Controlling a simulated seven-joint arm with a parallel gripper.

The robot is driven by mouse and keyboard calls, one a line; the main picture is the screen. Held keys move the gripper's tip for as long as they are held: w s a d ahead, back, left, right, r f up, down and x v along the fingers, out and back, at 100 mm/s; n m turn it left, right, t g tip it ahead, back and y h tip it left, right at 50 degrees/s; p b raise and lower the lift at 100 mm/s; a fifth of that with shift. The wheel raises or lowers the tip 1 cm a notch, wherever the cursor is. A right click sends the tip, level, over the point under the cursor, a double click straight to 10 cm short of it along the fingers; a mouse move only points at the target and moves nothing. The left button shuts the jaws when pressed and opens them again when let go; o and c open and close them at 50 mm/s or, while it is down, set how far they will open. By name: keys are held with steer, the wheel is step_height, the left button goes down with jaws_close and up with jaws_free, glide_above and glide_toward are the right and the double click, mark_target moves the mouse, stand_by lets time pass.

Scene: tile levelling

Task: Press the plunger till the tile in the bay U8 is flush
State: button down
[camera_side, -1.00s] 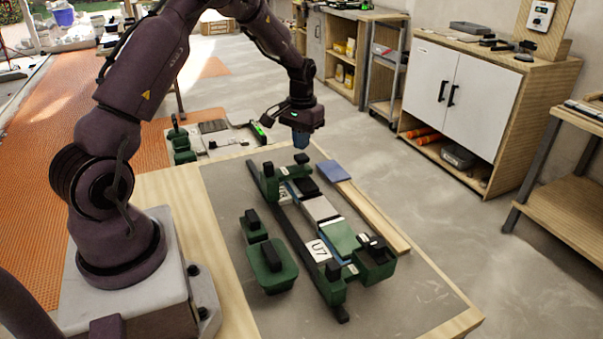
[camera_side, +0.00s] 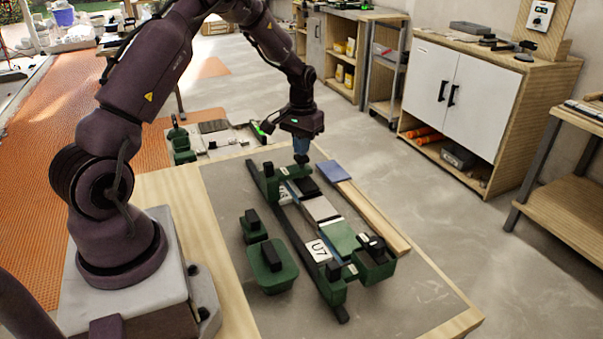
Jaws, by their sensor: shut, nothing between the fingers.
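My gripper (camera_side: 301,157) is shut and points straight down over the far end of the green levelling fixture (camera_side: 265,185). Its tip is at the top of the far black plunger and hides it; whether they touch is hard to tell. A far label (camera_side: 283,193) sits beside that end, partly hidden and too small to read surely. A near bay carries the label U7 (camera_side: 319,250). A grey tile (camera_side: 320,208) and a green tile (camera_side: 343,236) lie between the rails. How level the far tile sits cannot be made out.
Two green blocks with black handles, a small one (camera_side: 253,228) and a larger one (camera_side: 271,270), stand left of the fixture. A blue pad (camera_side: 333,171) and a wooden strip (camera_side: 372,217) lie to its right. The bench's front right is clear.

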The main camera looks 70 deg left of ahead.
steer(key=shift+f, duration=1)
stand_by(2.1)
stand_by(0.6)
steer(key=shift+r, duration=3.6)
